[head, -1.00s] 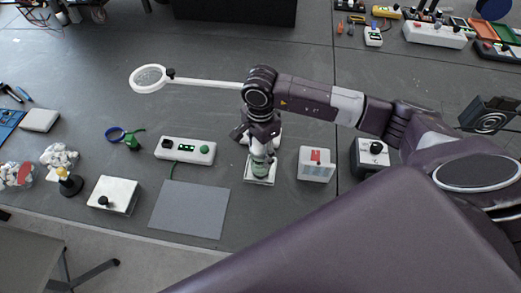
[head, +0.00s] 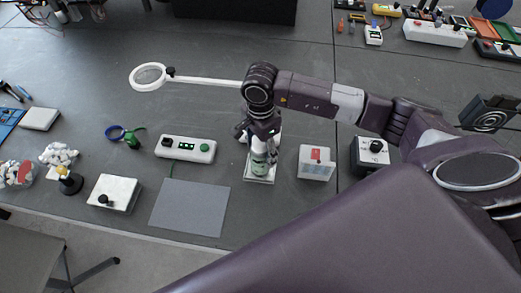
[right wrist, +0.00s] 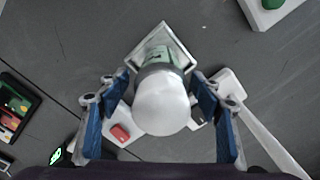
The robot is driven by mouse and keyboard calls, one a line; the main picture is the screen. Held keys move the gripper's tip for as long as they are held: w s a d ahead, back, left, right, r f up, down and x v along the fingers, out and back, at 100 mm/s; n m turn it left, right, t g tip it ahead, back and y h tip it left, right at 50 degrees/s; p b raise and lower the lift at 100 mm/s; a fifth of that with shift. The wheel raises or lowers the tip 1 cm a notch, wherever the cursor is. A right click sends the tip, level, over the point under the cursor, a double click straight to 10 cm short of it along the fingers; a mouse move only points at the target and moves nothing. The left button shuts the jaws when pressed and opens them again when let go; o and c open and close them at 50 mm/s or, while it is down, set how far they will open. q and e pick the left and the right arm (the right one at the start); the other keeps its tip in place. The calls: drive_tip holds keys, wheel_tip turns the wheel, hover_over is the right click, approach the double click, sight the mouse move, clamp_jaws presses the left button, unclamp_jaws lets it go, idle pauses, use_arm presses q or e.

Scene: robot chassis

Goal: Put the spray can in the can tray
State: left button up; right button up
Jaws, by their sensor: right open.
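The spray can (head: 260,158), pale with a green label, stands upright in the small square white can tray (head: 261,180) in the head view. In the right wrist view the can's white cap (right wrist: 161,104) lies between my fingers, and the tray's rim (right wrist: 166,29) shows behind it. My right gripper (head: 260,134) is open around the can's top, with its blue finger pads (right wrist: 161,112) apart on both sides and gaps to the cap. My left gripper is not in view.
A white box with a red switch (head: 316,163) stands right of the tray. A white button box (head: 186,149) is to the left, and a grey mat (head: 189,207) lies front left. A magnifier lamp (head: 149,77) reaches out behind.

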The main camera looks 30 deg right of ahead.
wheel_tip(320, 180, up, 10)
drive_tip(key=b, duration=0.3)
drive_tip(key=shift+w, duration=0.15)
drive_tip(key=shift+r, duration=0.8)
drive_tip(key=shift+f, duration=0.1)
